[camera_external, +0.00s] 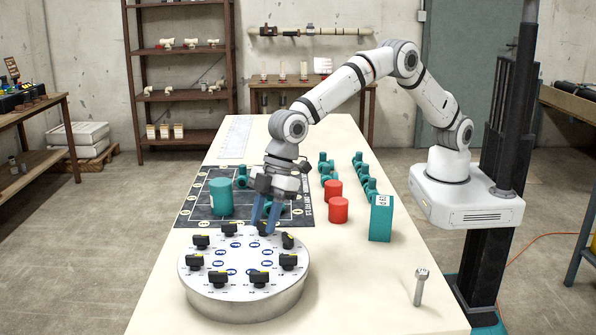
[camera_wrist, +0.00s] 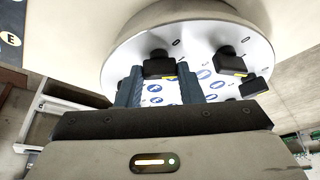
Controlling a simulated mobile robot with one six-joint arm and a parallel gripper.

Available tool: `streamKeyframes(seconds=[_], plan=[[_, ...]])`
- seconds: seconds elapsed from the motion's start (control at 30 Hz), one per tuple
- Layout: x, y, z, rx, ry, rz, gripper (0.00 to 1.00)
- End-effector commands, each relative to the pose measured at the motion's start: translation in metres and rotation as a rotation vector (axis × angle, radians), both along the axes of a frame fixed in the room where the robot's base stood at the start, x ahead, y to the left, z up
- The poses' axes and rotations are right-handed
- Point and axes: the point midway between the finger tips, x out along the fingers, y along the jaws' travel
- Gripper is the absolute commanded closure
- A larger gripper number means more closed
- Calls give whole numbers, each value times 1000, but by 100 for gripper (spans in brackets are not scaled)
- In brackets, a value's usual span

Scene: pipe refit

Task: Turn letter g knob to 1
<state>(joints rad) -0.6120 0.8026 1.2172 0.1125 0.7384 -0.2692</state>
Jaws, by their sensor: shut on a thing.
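A round silver-white dial plate (camera_external: 245,305) stands on the near part of the table, with several black knobs in a ring and blue oval labels inside it. My gripper (camera_external: 264,226) points down at the back edge of the plate, its blue fingers around a black knob there. In the wrist view my gripper (camera_wrist: 160,92) has one finger on each side of a black knob (camera_wrist: 158,66) with a yellow mark. The fingers hide part of this knob. The letters are too small to read, so I cannot tell which knob is letter g.
Neighbouring knobs (camera_external: 288,240) and (camera_external: 230,229) stand close on either side. Behind the plate are a dark lettered mat (camera_external: 290,215), a teal cylinder (camera_external: 221,196), red cylinders (camera_external: 338,210), a teal block (camera_external: 381,218) and teal fittings. A bolt-like post (camera_external: 419,287) stands at right.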

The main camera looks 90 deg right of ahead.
Motion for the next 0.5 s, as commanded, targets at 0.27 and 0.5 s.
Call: streamKeyframes(seconds=[0.27, 0.5], plan=[[-1, 1, 1, 1, -2, -179, 89], [-1, 2, 1, 1, 0, -263, 89]])
